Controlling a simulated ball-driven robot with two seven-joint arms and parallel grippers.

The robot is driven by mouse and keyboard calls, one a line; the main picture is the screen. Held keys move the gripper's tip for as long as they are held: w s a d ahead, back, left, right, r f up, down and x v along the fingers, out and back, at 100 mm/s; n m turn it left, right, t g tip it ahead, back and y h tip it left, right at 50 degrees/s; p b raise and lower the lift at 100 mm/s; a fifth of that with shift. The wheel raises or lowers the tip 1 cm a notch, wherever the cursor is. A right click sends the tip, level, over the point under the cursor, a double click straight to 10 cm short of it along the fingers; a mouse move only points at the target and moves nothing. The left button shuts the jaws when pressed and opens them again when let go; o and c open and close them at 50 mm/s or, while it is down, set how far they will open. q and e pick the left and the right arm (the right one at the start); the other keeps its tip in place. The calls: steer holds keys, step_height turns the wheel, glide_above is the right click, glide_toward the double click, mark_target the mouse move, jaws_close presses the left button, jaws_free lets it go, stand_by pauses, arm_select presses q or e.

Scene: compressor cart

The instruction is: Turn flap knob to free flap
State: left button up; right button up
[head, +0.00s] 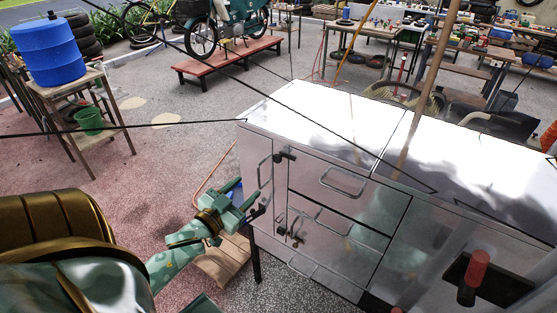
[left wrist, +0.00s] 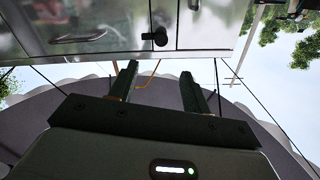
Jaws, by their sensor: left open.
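The metal cart (head: 318,118) fills the right half of the head view, with drawers and a narrow panel on its front. One black knob (head: 285,155) sits high beside the narrow panel; dark fittings (head: 297,238) sit lower. My left gripper (head: 256,205) is at the cart's front left, beside the narrow panel. In the left wrist view its two fingers (left wrist: 158,74) are apart with nothing between them. A black knob (left wrist: 155,38) shows beyond the fingertips on the metal front, apart from them. I cannot tell which knob this is. My right gripper does not show.
A red-and-black handle (head: 473,278) stands out from the cart at lower right. A wooden stand with a blue barrel (head: 50,52) is at left, with a green bucket (head: 89,120). Open paved floor (head: 165,150) lies left of the cart. Dark cables cross the view.

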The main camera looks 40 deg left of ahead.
mark_target(276, 160)
arm_select(q)
steer(key=w, duration=0.4)
steer(key=w+a, duration=0.1)
steer(key=w, duration=0.9)
steer(key=shift+a+f, duration=0.1)
steer(key=shift+a, duration=0.25)
steer(key=c, duration=1)
